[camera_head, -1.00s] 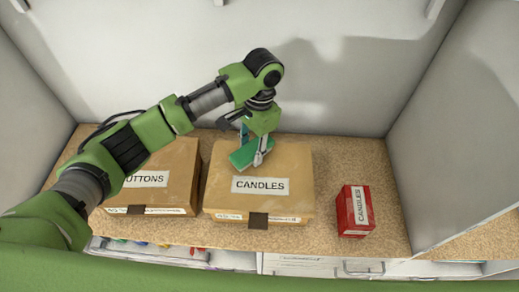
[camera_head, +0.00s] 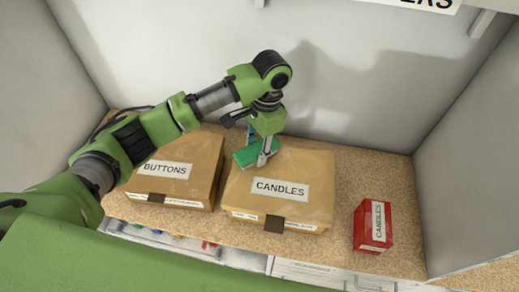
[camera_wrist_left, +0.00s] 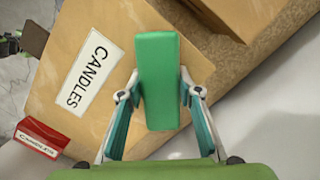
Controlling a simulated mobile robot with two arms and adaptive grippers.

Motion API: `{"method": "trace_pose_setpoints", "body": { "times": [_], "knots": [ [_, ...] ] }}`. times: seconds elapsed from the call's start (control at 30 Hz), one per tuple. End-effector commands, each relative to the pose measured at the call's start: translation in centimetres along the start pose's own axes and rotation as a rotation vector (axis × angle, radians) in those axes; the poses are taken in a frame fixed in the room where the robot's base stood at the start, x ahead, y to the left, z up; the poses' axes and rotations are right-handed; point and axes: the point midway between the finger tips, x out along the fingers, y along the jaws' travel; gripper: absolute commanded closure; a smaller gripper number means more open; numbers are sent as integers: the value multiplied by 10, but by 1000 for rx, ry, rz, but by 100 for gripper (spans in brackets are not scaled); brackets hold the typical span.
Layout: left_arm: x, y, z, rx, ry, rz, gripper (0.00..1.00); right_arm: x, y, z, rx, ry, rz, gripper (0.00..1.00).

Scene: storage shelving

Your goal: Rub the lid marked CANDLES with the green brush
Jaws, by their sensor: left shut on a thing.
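The cardboard box marked CANDLES has a tan lid (camera_head: 312,170) with a white label and stands in the middle of the shelf. Pale dusty smudges show on the lid. My left gripper (camera_head: 264,160) is over the lid's back left part, shut on the green brush (camera_head: 246,153). In the left wrist view the brush (camera_wrist_left: 158,85) sits between the two fingers of my left gripper (camera_wrist_left: 160,92), beside the CANDLES label (camera_wrist_left: 90,72). The brush's underside is hidden, so I cannot tell whether it touches the lid. My right gripper is not in view.
A box marked BUTTONS (camera_head: 190,163) stands close on the left. A small red box (camera_head: 373,226), also labelled CANDLES, stands to the right. Grey walls (camera_head: 467,150) bound the shelf at the back and sides. Drawers (camera_head: 310,274) lie below.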

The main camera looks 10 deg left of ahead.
Motion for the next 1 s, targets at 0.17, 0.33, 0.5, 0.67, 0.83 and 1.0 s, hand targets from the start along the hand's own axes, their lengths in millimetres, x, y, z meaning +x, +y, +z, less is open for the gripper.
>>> {"method": "trace_pose_setpoints", "body": {
  "times": [0.17, 0.33, 0.5, 0.67, 0.83, 1.0],
  "knots": [
    [-6, 1, 0, 1, 0, 1, 85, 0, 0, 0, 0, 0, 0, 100],
    [-24, 0, 3, 0, 3, 0, 85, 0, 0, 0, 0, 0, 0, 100],
    [-40, 0, 5, 1, 2, 1, 85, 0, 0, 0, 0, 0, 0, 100],
    [-54, 0, 8, 0, 1, -2, 85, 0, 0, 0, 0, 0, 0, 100],
    [-59, 0, 9, -1, 0, 1, 85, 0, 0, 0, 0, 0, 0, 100],
    [-59, 0, 9, -1, 0, 1, 85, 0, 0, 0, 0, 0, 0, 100]
  ]
}}
